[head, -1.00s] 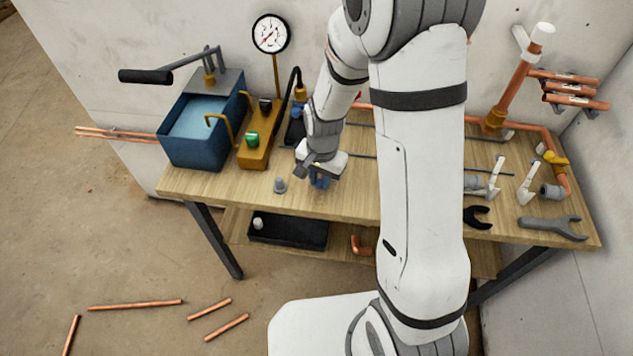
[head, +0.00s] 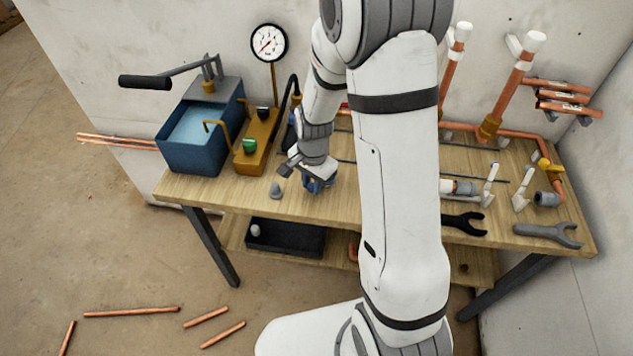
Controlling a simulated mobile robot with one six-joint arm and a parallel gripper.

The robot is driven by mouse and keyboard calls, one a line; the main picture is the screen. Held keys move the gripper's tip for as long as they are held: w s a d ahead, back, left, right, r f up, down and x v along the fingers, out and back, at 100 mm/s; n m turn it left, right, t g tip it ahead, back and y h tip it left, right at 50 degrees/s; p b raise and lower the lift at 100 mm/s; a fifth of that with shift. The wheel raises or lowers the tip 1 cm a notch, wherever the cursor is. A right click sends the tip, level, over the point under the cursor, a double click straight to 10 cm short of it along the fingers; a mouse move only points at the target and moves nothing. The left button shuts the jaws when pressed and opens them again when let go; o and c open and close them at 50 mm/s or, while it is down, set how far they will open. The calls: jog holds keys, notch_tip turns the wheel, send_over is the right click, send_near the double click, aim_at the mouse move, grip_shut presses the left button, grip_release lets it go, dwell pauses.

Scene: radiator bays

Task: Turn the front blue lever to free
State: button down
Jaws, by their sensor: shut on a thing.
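A blue part (head: 318,186), which I take for the front blue lever, shows just under my gripper (head: 306,174) near the front of the wooden bench. My gripper reaches down from above and is shut on it. The fingers and wrist cover most of the lever, so its exact angle and any free marking are hidden. A second blue part (head: 290,136) shows farther back, partly behind my arm, beside a black hose. A small grey plug-like piece (head: 276,191) stands on the bench just left of my gripper.
A blue water tank (head: 195,142) with a black-handled pump and a yellow block with a green knob (head: 249,146) stand to the left. A gauge (head: 269,43) rises behind. Copper pipes, white-handled valves and wrenches (head: 548,233) lie right. My arm hides the bench middle.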

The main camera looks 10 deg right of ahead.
jog(key=c, duration=1.3)
grip_release()
jog(key=shift+s, duration=0.1)
jog(key=shift+o, duration=0.2)
notch_tip(320, 180, up, 7)
jog(key=shift+d+f, duration=0.1)
jog(key=shift+s+r, duration=0.1)
jog(key=shift+r, duration=0.4)
